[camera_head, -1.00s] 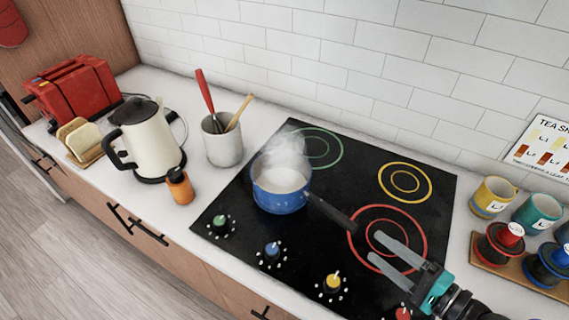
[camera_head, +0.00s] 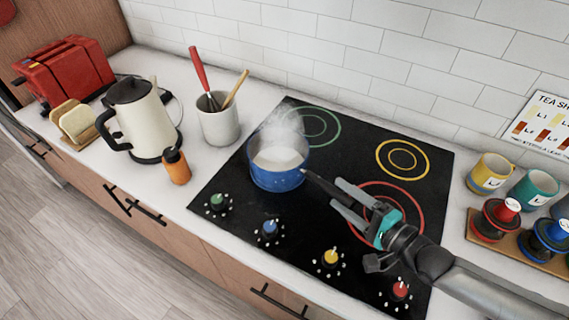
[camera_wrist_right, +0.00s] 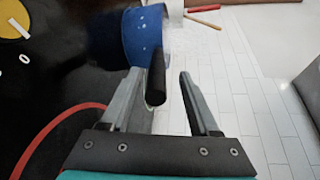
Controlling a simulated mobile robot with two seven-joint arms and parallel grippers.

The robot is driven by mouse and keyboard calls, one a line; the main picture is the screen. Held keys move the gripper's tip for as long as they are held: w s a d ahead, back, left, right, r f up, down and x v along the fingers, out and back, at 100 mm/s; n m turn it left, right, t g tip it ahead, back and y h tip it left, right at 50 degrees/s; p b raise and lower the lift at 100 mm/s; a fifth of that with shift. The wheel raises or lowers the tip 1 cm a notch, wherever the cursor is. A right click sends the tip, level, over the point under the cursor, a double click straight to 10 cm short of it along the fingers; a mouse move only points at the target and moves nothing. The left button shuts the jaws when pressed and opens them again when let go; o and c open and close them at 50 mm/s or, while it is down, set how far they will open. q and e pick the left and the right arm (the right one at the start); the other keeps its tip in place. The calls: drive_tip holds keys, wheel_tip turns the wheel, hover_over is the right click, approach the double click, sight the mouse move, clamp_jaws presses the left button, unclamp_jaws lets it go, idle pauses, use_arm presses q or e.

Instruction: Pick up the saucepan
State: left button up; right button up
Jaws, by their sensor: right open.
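The blue saucepan (camera_head: 277,178) sits on the black cooktop at its left front burner, with white contents and steam rising. Its dark handle (camera_head: 322,184) points right, toward my right gripper (camera_head: 343,199). My right gripper is open, and its fingertips are at the handle, partly covering it. In the right wrist view the handle (camera_wrist_right: 156,77) reaches in between the open fingers, closer to the left finger. The blue pan body (camera_wrist_right: 143,36) is beyond the fingertips there. My left gripper is not in view.
A kettle (camera_head: 143,122), an orange bottle (camera_head: 176,167) and a utensil crock (camera_head: 218,121) stand left of the cooktop (camera_head: 335,225). A red toaster (camera_head: 65,75) is farther left. Mugs (camera_head: 490,173) and stacked pieces on a board are at right. A tiled wall is behind.

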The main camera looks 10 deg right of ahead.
sight(326, 184)
drive_tip(key=shift+f+x, duration=0.1)
drive_tip(key=shift+x, duration=1.2)
drive_tip(key=shift+f+x, duration=0.15)
drive_tip(key=shift+x, duration=1.2)
drive_tip(key=shift+s+a, duration=0.1)
clamp_jaws()
drive_tip(key=shift+r, duration=0.2)
